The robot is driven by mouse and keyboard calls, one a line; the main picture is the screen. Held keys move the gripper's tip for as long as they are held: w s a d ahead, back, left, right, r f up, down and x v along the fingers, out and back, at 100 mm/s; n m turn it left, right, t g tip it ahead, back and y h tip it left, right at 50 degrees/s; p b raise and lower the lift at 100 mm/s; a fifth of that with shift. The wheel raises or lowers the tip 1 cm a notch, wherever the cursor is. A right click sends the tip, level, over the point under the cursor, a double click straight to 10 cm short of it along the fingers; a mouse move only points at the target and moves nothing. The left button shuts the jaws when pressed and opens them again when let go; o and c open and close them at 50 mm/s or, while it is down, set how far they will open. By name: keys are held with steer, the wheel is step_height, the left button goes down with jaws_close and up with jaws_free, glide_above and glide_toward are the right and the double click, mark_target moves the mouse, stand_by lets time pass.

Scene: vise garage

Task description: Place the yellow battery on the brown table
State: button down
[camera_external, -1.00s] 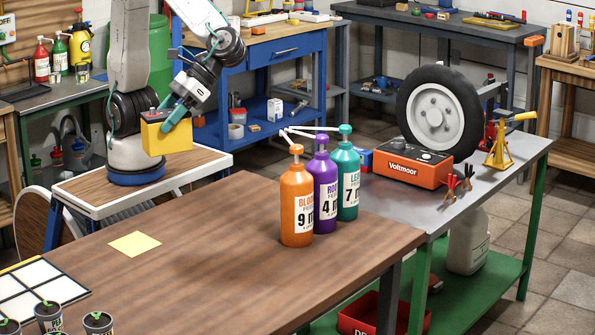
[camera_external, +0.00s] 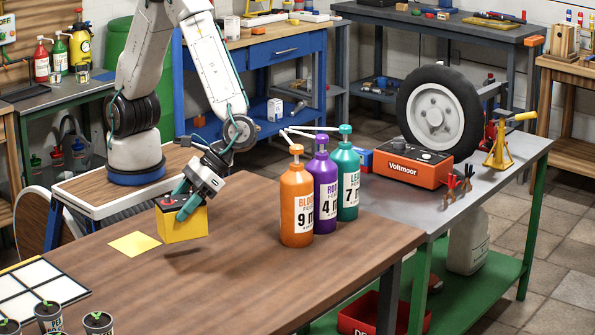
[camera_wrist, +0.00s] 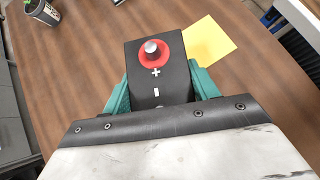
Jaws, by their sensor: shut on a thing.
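The yellow battery (camera_external: 184,226) with a dark top is held by my gripper (camera_external: 184,207) just above the brown table (camera_external: 270,270). In the wrist view the battery's black top (camera_wrist: 158,72) shows a red ring with a grey post and plus and minus marks. The teal fingers (camera_wrist: 160,92) press on both its sides. A yellow paper square (camera_external: 134,244) lies flat on the table to the left of the battery.
Orange (camera_external: 297,205), purple (camera_external: 325,190) and teal (camera_external: 346,180) pump bottles stand to the right on the table. Several dark cans (camera_external: 48,316) and a white tiled panel (camera_external: 35,290) are at the front left. The table's front middle is clear.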

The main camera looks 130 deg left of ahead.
steer(key=shift+w+d+f, duration=0.55)
steer(key=shift+w+f, duration=0.2)
steer(key=shift+w, duration=0.9)
steer(key=shift+w+d+f, duration=0.55)
steer(key=shift+w+f, duration=0.15)
steer(key=shift+w, duration=0.95)
steer(key=shift+w+d+f, duration=0.55)
steer(key=shift+w+f, duration=0.2)
steer(key=shift+w, duration=0.9)
steer(key=shift+f, duration=0.1)
steer(key=shift+c, duration=2.1)
jaws_free()
